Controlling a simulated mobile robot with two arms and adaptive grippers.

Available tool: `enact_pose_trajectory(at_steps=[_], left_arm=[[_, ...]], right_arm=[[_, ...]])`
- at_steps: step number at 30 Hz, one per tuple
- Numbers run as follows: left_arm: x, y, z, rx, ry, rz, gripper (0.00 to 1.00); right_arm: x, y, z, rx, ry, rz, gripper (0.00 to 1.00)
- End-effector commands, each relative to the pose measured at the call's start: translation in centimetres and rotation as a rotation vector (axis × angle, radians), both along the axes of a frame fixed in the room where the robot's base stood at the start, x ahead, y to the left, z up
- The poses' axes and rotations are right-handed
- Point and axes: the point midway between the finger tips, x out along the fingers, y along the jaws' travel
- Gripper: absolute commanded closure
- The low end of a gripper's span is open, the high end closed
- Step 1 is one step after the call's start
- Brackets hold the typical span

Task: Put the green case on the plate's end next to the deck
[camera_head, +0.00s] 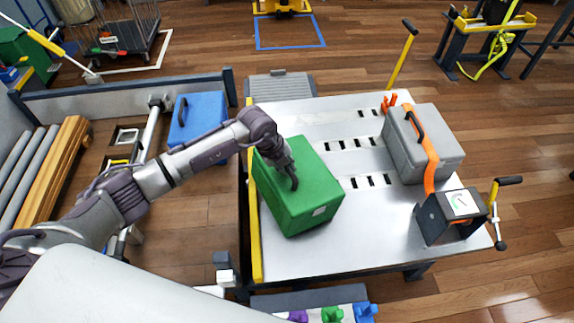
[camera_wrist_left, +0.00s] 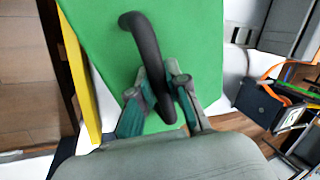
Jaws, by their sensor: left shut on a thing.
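The green case (camera_head: 297,188) sits on the left end of the silver plate (camera_head: 300,258), beside the yellow edge strip. It is turned at an angle to the plate's edges. I cannot tell whether its whole base touches the plate. My left gripper (camera_head: 291,178) reaches over the case and is shut on its black handle. In the left wrist view the handle (camera_wrist_left: 146,50) curves up from between the two fingers (camera_wrist_left: 160,100), above the green lid (camera_wrist_left: 195,40). My right gripper is not in view.
A grey case (camera_head: 424,150) under an orange strap (camera_head: 421,140) stands on the plate's right part, by a gauge box (camera_head: 455,212). A blue case (camera_head: 198,120) stands left of the plate. Slots (camera_head: 350,143) mark the plate's middle. The front of the plate is bare.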

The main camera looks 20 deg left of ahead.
Motion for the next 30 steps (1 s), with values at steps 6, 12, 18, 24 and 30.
enact_pose_trajectory(at_steps=[6,12,18,24,30], left_arm=[[-0.4,0.1,-1.1,0.005,0.013,0.004,1.0],[-0.4,0.0,-1.4,0.003,0.014,0.004,1.0],[-0.4,-0.1,-1.8,0.001,0.015,0.003,1.0],[-0.4,-0.1,-2.1,0.001,0.015,0.003,1.0],[-0.4,-0.1,-2.5,0.001,0.014,0.002,1.0]], right_arm=[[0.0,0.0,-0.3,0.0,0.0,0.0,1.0],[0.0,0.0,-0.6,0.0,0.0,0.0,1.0],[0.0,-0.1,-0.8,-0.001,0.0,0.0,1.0],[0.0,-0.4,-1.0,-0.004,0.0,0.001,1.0],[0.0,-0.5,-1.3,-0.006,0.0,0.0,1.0]])
